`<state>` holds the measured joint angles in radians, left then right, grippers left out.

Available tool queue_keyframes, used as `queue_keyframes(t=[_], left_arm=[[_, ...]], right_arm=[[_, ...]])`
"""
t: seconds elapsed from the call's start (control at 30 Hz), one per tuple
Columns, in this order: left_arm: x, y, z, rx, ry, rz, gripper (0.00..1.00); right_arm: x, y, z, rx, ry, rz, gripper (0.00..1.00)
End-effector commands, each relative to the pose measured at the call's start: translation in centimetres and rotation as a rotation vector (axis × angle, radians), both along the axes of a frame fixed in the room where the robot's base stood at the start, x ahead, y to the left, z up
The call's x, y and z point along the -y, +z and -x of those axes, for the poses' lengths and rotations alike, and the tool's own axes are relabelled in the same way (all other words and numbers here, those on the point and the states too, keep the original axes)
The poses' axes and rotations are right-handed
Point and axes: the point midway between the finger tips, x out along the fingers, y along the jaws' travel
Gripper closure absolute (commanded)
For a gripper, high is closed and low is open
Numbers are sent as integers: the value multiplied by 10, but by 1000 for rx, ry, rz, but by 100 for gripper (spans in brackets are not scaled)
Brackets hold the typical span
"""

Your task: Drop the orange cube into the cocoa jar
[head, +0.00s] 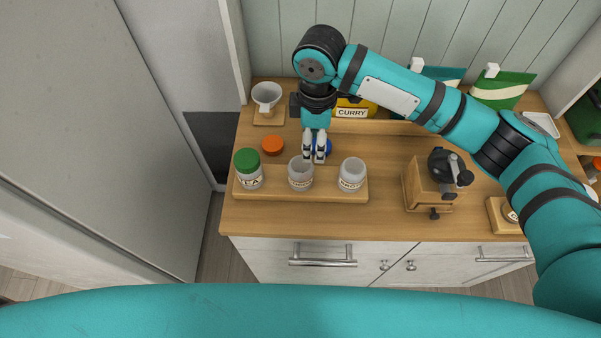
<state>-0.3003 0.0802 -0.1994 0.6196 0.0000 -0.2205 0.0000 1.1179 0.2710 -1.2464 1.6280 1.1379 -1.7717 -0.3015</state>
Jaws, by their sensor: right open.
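My right gripper (314,160) points down with its fingers at the back edge of the open middle jar (301,175). It is open, and I see nothing between its fingers. The middle jar and the open right jar (352,174) are pale, and both labels are too small to read surely, so I cannot tell which is the cocoa jar. No orange cube shows; the inside of the middle jar is hard to make out. My left gripper is out of view.
The jars and a green-lidded tea jar (248,169) stand on a wooden tray (327,193). An orange round lid (273,145) and a blue lid (327,147) lie behind. A coffee grinder (428,184) stands right; a white cup (267,96) is back left.

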Motion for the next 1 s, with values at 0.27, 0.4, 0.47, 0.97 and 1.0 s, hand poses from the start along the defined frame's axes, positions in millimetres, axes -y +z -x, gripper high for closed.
queue_keyframes(t=[0.27,0.4,0.47,0.97,1.0], left_arm=[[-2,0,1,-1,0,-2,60],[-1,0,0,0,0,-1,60],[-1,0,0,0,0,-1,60],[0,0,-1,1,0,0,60],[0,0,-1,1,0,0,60]], right_arm=[[-1,12,-1,2,0,-2,50],[-1,39,-1,4,1,-3,50],[-1,52,-1,4,0,-2,50],[0,119,-1,-1,0,0,50],[0,120,-1,-1,0,0,50]])
